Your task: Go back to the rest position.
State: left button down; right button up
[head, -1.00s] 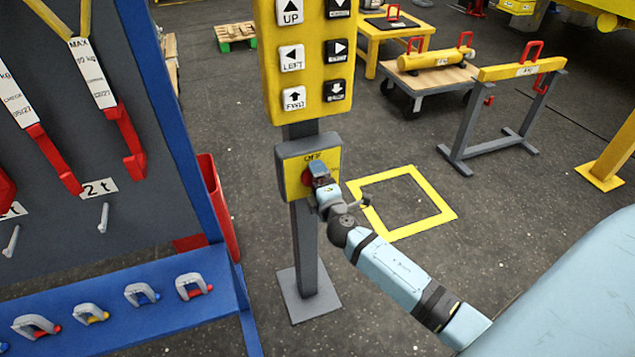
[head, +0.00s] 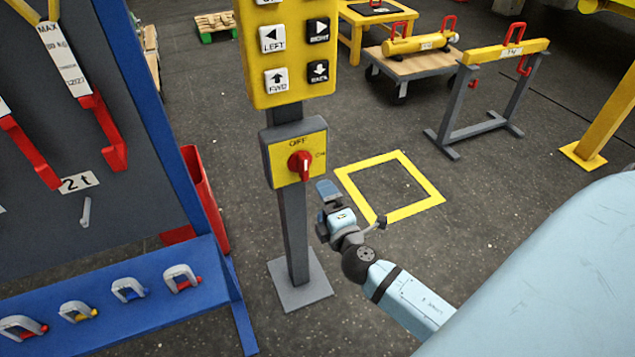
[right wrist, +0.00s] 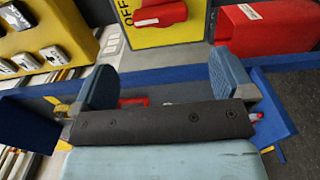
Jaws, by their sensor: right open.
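My right gripper (head: 331,207) hangs in the air in the head view, just right of the grey post below the switch box (head: 295,152). In the right wrist view its two blue-grey fingers (right wrist: 164,85) are wide apart, with nothing between them. The red rotary switch (head: 301,165) on the yellow face of the box is in plain sight and clear of the gripper. Its handle stands roughly upright. The red knob also shows at the top of the right wrist view (right wrist: 160,13). My left gripper is in no view.
A yellow button panel (head: 288,50) stands above the switch box. At left is a blue-framed rack (head: 150,120) with hooks and shackles, and a red bin (head: 203,200) behind it. A yellow floor square (head: 390,215), a trolley (head: 415,62) and a beam stand (head: 490,100) lie to the right.

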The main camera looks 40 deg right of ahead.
jog(key=shift+s+a, duration=0.1)
jog(key=shift+s, duration=0.3)
jog(key=s+a+f+m+g+y, duration=0.75)
jog(key=s+a+f+m, duration=0.5)
jog(key=a, duration=0.25)
notch_tip(320, 180, up, 16)
jog(key=s+d+t+p, duration=0.1)
jog(key=p, duration=1.8)
jog(key=shift+s+d+r, duration=0.15)
jog(key=shift+s+d, duration=0.05)
jog(key=shift+s, duration=0.1)
